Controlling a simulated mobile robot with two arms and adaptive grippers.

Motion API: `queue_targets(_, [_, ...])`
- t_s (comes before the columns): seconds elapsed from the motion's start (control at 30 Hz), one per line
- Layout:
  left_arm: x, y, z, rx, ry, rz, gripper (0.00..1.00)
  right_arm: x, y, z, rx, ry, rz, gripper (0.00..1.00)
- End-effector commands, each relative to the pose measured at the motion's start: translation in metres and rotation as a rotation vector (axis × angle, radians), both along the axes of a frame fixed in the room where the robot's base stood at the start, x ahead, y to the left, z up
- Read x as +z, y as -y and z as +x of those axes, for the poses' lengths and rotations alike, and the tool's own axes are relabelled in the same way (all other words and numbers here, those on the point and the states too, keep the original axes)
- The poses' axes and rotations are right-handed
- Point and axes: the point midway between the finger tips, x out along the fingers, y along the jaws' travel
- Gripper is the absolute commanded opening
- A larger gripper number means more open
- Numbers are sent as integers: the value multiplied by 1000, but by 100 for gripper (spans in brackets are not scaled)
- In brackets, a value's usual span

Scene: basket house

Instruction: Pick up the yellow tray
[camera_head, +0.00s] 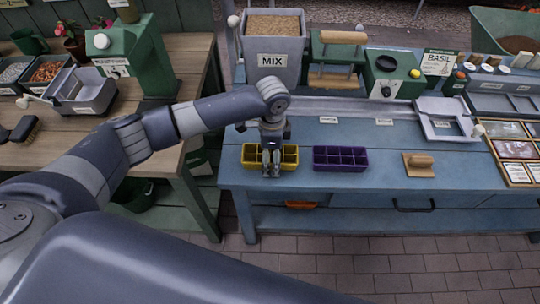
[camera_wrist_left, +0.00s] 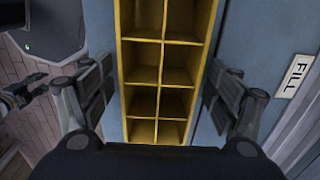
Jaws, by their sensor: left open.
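The yellow tray (camera_head: 291,156) is a small divided tray with several empty square compartments, lying on the blue workbench near its front left edge. My left gripper (camera_head: 271,165) is over the tray in the head view and hides its middle. In the left wrist view the yellow tray (camera_wrist_left: 162,52) runs between my open left fingers (camera_wrist_left: 157,98), one on each side of it. A gap shows between each finger and the tray walls, so the gripper is not closed on it.
A purple divided tray (camera_head: 341,151) lies just right of the yellow one. A wooden block with a handle (camera_head: 418,172) is farther right. A grey MIX bin (camera_head: 272,62) and green machines stand behind. The blue bench (camera_head: 375,150) has bare room between these.

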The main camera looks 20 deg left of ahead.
Motion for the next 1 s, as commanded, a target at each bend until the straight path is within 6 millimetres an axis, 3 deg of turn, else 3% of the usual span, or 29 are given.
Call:
queue_targets(0.13, [0,0,0,-1,0,-1,82,-1,1,-14,0,-22,-2,40])
queue_targets(0.37, [0,0,0,0,0,0,35,-2,2,-29,0,-44,-4,40])
queue_targets(0.77, [3,0,0,0,1,-1,34,-2,-3,-16,-3,-23,2,40])
queue_targets(1.0, [29,1,1,-2,4,-4,34,-10,-3,-15,-3,-22,3,40])
